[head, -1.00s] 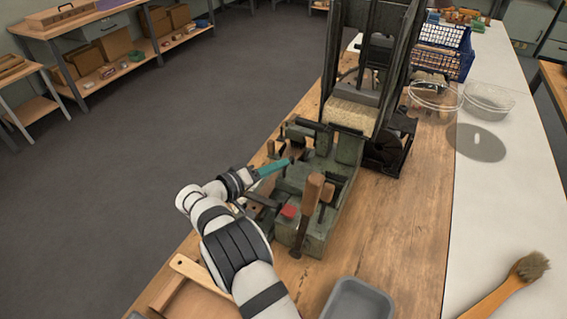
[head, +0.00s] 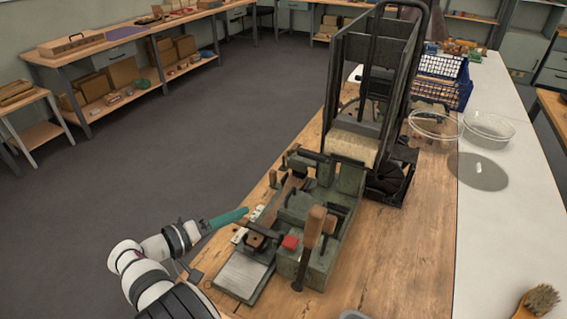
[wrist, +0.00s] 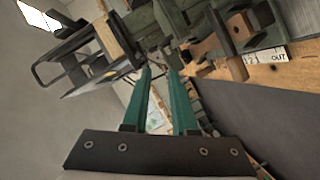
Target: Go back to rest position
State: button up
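My gripper (head: 243,212) is in the air at the left edge of the bench, just left of the green tufting machine (head: 325,250). In the wrist view its two teal fingers (wrist: 160,76) stand apart with nothing between them, so it is open and empty. The machine has a red button (head: 290,242), an upright wooden handle (head: 313,228) and a flat metal plate (head: 243,276) at its front left. Pale bristle (head: 350,148) fills the foot of the tall dark frame behind.
A blue basket (head: 440,80), clear round dishes (head: 488,127) and a brush (head: 541,298) stand on the right. Open floor (head: 150,180) lies left of the bench.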

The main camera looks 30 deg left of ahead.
jog(key=s+d+r+m+g, duration=0.25)
jog(key=d+g, duration=0.25)
jog(key=d, duration=0.5)
jog(key=s+d+r+m+g, duration=0.15)
jog(key=s+d+g, duration=0.3)
jog(key=d, duration=0.45)
jog(key=s+d+r+m+g, duration=0.1)
jog(key=s+d+r+g, duration=0.3)
jog(key=d, duration=0.6)
jog(key=s+d+f+m+g+y, duration=0.1)
jog(key=s+d+f+m+y, duration=0.2)
jog(key=s+d+m+y, duration=0.4)
jog(key=s+d+m, duration=0.1)
jog(key=s+d, duration=0.1)
jog(key=s, duration=0.1)
jog(key=shift+s+d+y, duration=0.2)
jog(key=shift+s+y, duration=0.1)
